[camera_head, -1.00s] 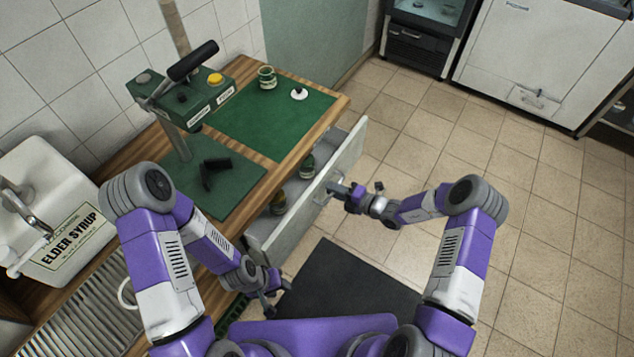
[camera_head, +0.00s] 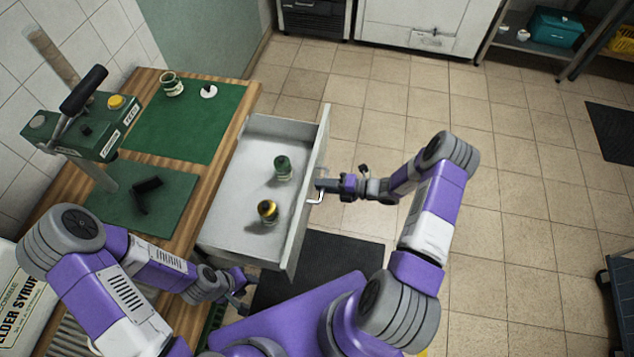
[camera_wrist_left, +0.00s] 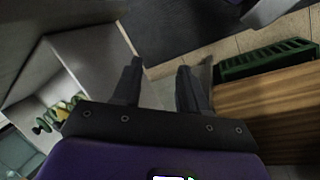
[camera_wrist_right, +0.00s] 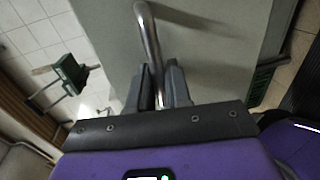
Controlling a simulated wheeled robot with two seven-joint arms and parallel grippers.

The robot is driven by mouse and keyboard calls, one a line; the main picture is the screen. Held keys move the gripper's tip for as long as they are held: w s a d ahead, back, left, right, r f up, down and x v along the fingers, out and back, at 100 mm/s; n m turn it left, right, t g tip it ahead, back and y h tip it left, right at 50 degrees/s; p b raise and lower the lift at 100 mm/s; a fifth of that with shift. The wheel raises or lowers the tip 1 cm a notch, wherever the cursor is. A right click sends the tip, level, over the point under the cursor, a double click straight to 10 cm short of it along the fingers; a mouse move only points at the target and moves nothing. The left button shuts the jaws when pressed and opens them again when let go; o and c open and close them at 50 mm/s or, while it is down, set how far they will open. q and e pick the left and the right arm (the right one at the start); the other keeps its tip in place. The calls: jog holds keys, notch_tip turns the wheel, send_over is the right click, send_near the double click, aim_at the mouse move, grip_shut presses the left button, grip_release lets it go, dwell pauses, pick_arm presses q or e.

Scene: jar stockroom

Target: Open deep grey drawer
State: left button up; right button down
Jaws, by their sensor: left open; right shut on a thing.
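The deep grey drawer (camera_head: 240,178) is pulled well out from the wooden counter. Inside it stand a green-lidded jar (camera_head: 283,168) and a yellow-and-dark jar (camera_head: 267,212). My right gripper (camera_head: 322,186) is at the drawer's front face. In the right wrist view its fingers (camera_wrist_right: 158,88) are shut on the metal bar handle (camera_wrist_right: 150,42). My left gripper (camera_head: 240,297) is open and empty, low beside the drawer's near side. The left wrist view shows its fingers (camera_wrist_left: 158,85) apart with nothing between them.
On the counter (camera_head: 225,135) are a green mat (camera_head: 185,125), a jar (camera_head: 171,84), a small white item (camera_head: 208,91) and a green press (camera_head: 85,130). A dark floor mat (camera_head: 325,262) lies below the drawer.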

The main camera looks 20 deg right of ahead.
dwell(0.3)
jog(key=c, duration=1.2)
grip_release()
jog(key=shift+c, duration=0.2)
jog(key=shift+s+d, duration=0.1)
jog(key=p+v, duration=0.1)
jog(key=v, duration=0.6)
jog(key=shift+d, duration=0.15)
jog(key=shift+s, duration=0.15)
